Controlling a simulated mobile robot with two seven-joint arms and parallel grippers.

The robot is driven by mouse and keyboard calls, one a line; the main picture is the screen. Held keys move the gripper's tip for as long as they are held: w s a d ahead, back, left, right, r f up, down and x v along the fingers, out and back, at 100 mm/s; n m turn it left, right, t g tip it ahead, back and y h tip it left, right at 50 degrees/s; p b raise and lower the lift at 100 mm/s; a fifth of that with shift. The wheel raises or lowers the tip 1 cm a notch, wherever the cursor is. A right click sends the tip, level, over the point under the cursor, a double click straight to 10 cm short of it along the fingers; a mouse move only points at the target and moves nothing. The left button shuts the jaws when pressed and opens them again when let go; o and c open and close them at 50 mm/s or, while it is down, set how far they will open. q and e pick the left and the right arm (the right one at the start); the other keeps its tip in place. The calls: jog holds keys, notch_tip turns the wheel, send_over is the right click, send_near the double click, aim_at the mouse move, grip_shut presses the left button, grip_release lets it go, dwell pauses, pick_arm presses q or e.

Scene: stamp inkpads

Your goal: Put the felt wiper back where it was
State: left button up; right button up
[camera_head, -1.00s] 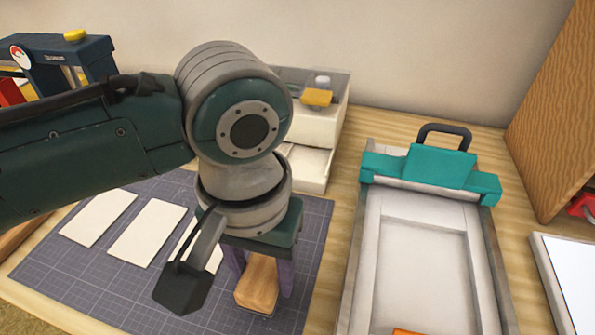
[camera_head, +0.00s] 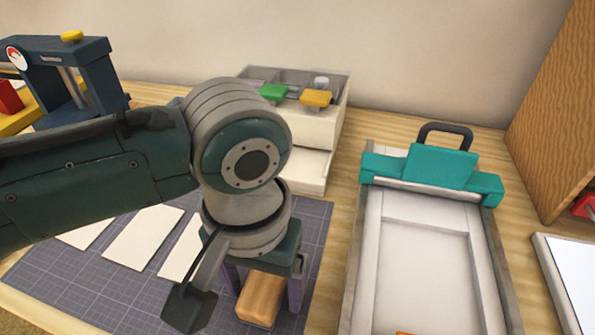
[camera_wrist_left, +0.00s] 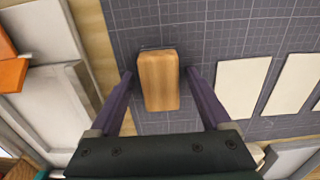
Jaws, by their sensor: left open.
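The felt wiper is a small wooden block (camera_head: 260,298) that lies on the grey gridded mat (camera_head: 312,240). In the left wrist view the block (camera_wrist_left: 158,80) lies between the two purple fingers, with a narrow gap on each side. My left gripper (camera_head: 264,290) is open and points down around the block. It also shows in the left wrist view (camera_wrist_left: 159,82). The block's felt side is hidden. My right gripper is not in view.
Several white cards (camera_head: 143,236) lie on the mat left of the block. A tray with a teal bar (camera_head: 440,168) is at the right. A box (camera_head: 318,128) with green and yellow handled items stands behind. A blue press (camera_head: 72,80) stands at the far left.

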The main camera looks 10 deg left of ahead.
aim_at(262, 286)
pick_arm(q)
notch_tip(262, 286, up, 12)
jog(key=p, duration=0.4)
jog(key=s+d+f+m+t+h, duration=0.1)
jog(key=s+d+m+h, duration=0.15)
jog(key=s, duration=0.25)
jog(key=s+a+t+y, duration=0.2)
jog(key=s+a, duration=0.5)
jog(key=a, duration=0.5)
jog(key=shift+r+n+t, duration=0.2)
jog(key=shift+n+t, duration=0.1)
jog(key=shift+n, duration=0.15)
jog(key=shift+d, duration=0.1)
